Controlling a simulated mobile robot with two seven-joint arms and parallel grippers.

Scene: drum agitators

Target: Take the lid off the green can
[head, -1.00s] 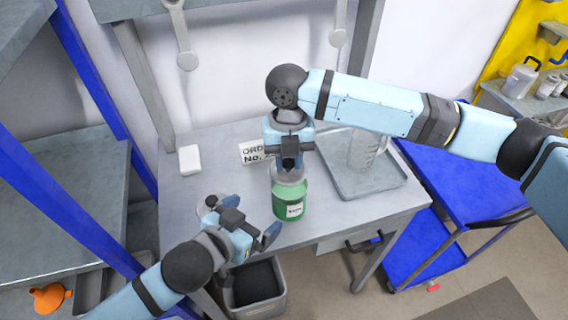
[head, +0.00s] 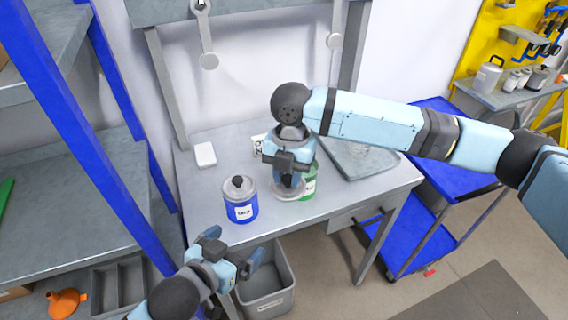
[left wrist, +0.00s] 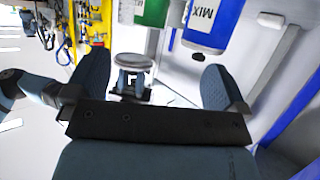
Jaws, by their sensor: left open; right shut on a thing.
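The green can (head: 310,182) stands on the table, partly hidden behind my right gripper; part of it shows in the left wrist view (left wrist: 152,12). My right gripper (head: 289,182) is shut on the grey lid (head: 291,192), held apart from the can, in front of it and to its left. The lid also shows in the left wrist view (left wrist: 136,60). My left gripper (head: 234,246) is open and empty, low by the table's front edge.
A blue can (head: 241,211) with its grey knobbed lid on stands left of the green can. A grey tray (head: 372,168) is at the table's right. A white block (head: 205,154) lies at the back left. A grey bin (head: 266,292) stands below the front edge.

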